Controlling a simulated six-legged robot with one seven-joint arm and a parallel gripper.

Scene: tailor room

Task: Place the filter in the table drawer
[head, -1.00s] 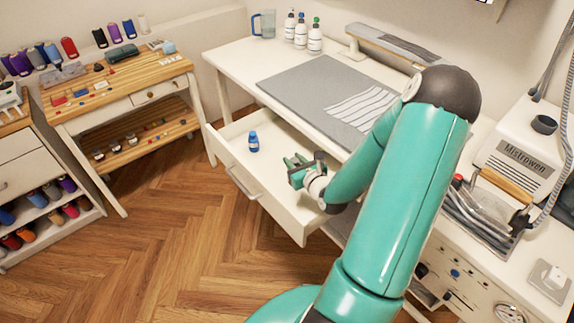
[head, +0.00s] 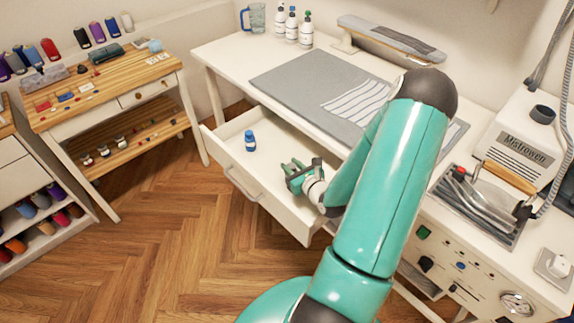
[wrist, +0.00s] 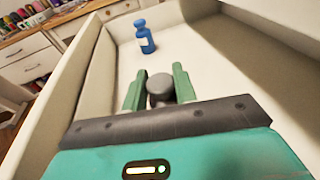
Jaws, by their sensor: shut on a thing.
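The table drawer (head: 285,215) is pulled out from the white table and also shows in the wrist view (wrist: 215,62). My gripper (head: 292,167) is over the drawer's inside, toward its near right end. In the wrist view my gripper (wrist: 158,85) has its two green fingers on either side of a dark grey, round-topped thing, which looks like the filter (wrist: 160,88), and is shut on it. The lower part of the filter is hidden by the gripper. I cannot tell whether it touches the drawer floor.
A blue bottle (head: 250,141) stands in the drawer, left of my gripper, and also shows in the wrist view (wrist: 145,38). The drawer floor around it is clear. The table (head: 225,62) bears a grey mat (head: 300,85). A Mistrowen machine (head: 520,135) stands at right.

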